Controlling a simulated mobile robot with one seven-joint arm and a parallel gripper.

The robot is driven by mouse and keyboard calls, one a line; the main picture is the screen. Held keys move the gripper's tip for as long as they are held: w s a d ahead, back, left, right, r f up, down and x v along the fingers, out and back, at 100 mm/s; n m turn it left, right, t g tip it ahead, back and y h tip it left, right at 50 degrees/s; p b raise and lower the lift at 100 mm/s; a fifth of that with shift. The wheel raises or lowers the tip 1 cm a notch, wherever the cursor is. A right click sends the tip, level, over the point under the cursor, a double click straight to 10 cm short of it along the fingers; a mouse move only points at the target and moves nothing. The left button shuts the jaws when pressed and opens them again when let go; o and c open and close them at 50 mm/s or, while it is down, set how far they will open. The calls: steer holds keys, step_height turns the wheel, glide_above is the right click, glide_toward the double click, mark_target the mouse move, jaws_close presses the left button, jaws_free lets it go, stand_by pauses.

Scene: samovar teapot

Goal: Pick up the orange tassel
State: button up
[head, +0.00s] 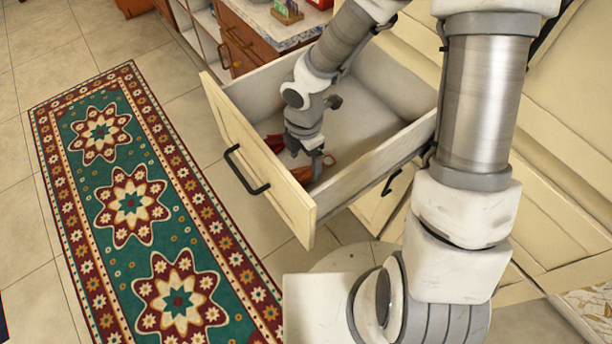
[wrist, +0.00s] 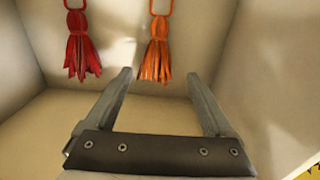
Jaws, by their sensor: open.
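The orange tassel (wrist: 157,52) lies on the drawer floor in the wrist view, its loop at the top and its fringe toward my gripper. My gripper (wrist: 165,80) is open and empty. Its two fingertips stand to either side of the lower end of the orange fringe in the picture; I cannot tell the height gap. In the head view my gripper (head: 307,165) reaches down into the open drawer, and part of the orange tassel (head: 328,165) shows beside it. A red tassel (wrist: 82,48) lies to the left in the wrist view, apart from the orange one.
The open drawer (head: 283,215) has a cream front with a black handle (head: 245,170), and its walls surround my gripper. A patterned runner rug (head: 150,215) lies on the tiled floor at left. A counter (head: 265,20) with small items stands behind the drawer.

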mark_target(303, 173)
steer(key=f+b, duration=0.1)
steer(key=f, duration=0.3)
steer(key=f+b, duration=0.1)
steer(key=f, duration=0.1)
steer(key=shift+w+a+b, duration=0.15)
steer(key=shift+a+b, duration=0.1)
steer(key=shift+b, duration=0.05)
steer(key=shift+r, duration=0.15)
jaws_close()
